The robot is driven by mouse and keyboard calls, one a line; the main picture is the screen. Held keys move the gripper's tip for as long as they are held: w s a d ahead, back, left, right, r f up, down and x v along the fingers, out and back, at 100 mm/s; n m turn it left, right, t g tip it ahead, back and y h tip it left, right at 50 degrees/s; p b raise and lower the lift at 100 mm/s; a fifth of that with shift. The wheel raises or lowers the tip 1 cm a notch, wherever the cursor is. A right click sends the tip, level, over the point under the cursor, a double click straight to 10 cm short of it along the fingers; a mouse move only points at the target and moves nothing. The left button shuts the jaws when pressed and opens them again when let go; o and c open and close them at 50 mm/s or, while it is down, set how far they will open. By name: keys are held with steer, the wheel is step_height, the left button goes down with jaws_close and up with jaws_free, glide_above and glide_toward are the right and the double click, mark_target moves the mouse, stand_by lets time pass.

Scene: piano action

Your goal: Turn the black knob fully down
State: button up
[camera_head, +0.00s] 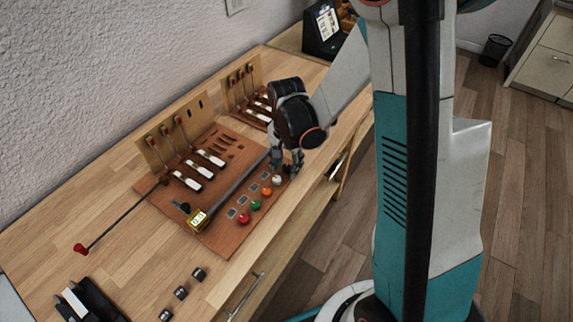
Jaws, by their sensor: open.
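The wooden piano-action board (226,240) lies on the wooden table in the head view. My gripper (286,166) is open and points down over the right end of the board, near the white knob (277,180). It is well to the right of the black part. My arm hides some of the board there.
Red (244,218), green (256,205) and orange (267,192) knobs line the board's front edge. A rod with a red end (80,248) extends left. Small dark cubes (181,292) lie at the front. The upright panel with hammers and white keys (183,142) stands behind.

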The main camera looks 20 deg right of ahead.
jaws_close()
steer(key=shift+n, duration=0.3)
steer(key=n+b, duration=0.1)
steer(key=n, duration=0.4)
steer(key=shift+b, duration=0.3)
steer(key=n+b, duration=0.1)
steer(key=n, duration=0.5)
steer(key=shift+n, duration=0.4)
jaws_free()
